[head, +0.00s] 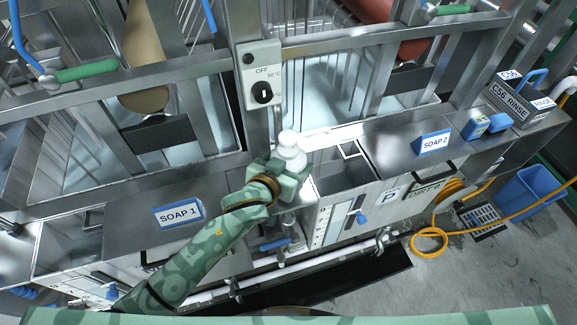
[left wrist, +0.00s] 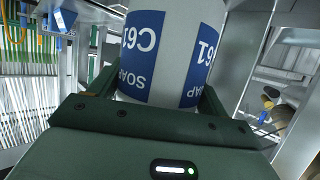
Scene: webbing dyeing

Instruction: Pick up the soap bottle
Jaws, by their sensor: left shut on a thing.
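The soap bottle (head: 291,150) is white, with its top showing above my left gripper (head: 283,172) near the middle of the head view. In the left wrist view the bottle (left wrist: 172,20) stands between the two fingers and carries blue labels reading SOAP and C61. My left gripper (left wrist: 158,92) is shut on the bottle's body there. The bottle's lower part is hidden in the head view. My right gripper is not in view.
A steel counter carries a SOAP 1 sign (head: 179,213) left and a SOAP 2 sign (head: 435,143) right. An open steel basin (head: 343,172) lies just right of my gripper. A control box (head: 259,75) and metal rails stand behind. A rinse box (head: 507,104) sits far right.

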